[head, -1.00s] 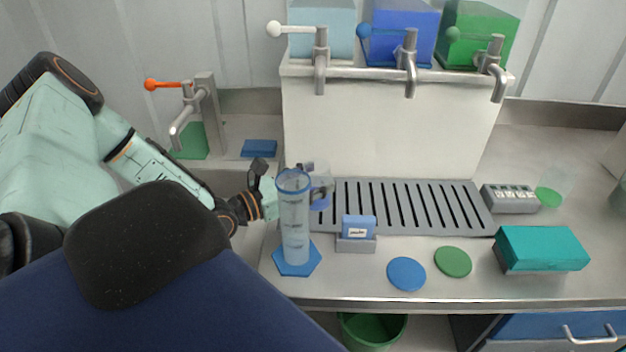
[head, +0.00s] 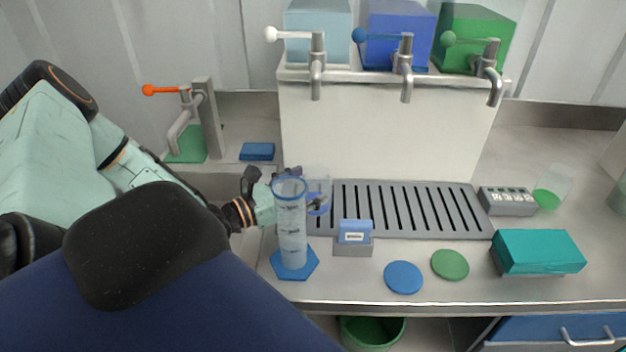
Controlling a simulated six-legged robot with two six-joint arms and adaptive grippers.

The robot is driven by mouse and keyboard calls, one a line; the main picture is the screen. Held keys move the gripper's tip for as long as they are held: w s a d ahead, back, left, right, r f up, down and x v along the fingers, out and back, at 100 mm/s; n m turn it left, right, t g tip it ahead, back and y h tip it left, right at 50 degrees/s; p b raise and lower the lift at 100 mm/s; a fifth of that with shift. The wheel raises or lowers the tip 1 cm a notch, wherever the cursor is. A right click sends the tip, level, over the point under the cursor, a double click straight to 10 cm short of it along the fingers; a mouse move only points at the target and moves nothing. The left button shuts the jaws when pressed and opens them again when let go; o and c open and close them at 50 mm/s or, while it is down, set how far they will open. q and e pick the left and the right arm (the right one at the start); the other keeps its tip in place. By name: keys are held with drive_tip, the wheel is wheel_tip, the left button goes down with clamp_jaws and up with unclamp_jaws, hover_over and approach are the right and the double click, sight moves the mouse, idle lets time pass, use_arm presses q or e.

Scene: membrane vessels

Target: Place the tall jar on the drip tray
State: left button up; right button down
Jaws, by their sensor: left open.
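A clear jar with a blue bottom (head: 318,183) stands at the left end of the grey slotted drip tray (head: 440,210); I cannot tell whether it is on the tray or just beside it. A tall clear cylinder with a blue rim and hexagonal blue foot (head: 292,240) stands upright in front of it, on the counter. My left gripper (head: 298,190) is open, behind the cylinder and at the left side of the clear jar. The cylinder partly hides its fingers, so contact with the jar is unclear. My right gripper is not in view.
A small blue block in a grey holder (head: 353,242), a blue disc (head: 404,277), a green disc (head: 450,265) and a teal box (head: 538,252) lie in front of the tray. Several taps overhang it from behind. Most of the tray is bare.

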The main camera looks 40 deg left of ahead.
use_arm(q)
drive_tip(key=p+v, duration=0.4)
drive_tip(key=v, duration=0.5)
drive_tip(key=shift+s+r+p, duration=0.15)
drive_tip(key=shift+s+p, duration=0.1)
drive_tip(key=shift+p, duration=0.1)
drive_tip(key=shift+s+a, duration=0.2)
drive_tip(key=shift+s, duration=0.5)
drive_tip(key=shift+w, duration=0.2)
drive_tip(key=shift+s, duration=0.1)
